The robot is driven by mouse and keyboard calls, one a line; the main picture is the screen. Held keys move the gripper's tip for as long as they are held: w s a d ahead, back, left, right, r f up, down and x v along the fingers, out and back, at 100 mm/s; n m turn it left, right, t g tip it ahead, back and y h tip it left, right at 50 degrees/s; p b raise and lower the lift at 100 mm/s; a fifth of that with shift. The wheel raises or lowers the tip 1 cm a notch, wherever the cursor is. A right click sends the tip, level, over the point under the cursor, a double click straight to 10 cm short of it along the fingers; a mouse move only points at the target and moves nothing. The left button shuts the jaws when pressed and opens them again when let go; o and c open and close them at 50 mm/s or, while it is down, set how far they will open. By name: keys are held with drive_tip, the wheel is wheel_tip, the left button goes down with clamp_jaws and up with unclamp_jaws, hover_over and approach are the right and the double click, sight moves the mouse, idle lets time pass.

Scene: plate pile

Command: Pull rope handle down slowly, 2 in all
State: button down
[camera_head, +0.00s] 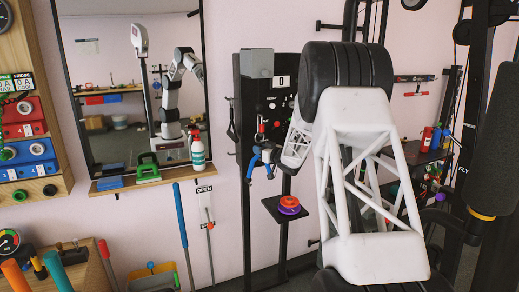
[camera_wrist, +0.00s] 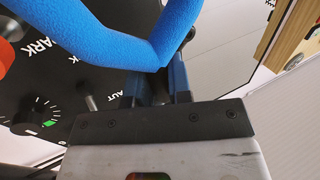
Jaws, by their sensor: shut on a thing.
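The rope handle is a blue, foam-like, V-shaped piece. In the head view the handle (camera_head: 262,154) hangs below a red clip in front of a black panel, its two ends pointing down. In the wrist view the handle (camera_wrist: 105,28) runs across the top, and its bend comes down to the fingers. My gripper (camera_wrist: 158,80) is shut on the handle near this bend. In the head view my white hand comes from the right, and its fingertips (camera_head: 276,155) are hard to separate from the blue handle.
The black panel carries a counter (camera_head: 281,82) reading 0. A small shelf (camera_head: 285,219) with orange and purple discs stands below the handle. A mirror ledge (camera_head: 150,179) with a green tool and a white bottle (camera_head: 198,154) lies left. A dial (camera_wrist: 40,115) shows behind the handle.

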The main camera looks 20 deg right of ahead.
drive_tip(key=shift+f, duration=0.15)
drive_tip(key=shift+f, duration=1.1)
drive_tip(key=shift+f, duration=0.6)
drive_tip(key=shift+r, duration=0.15)
drive_tip(key=shift+r, duration=1.15)
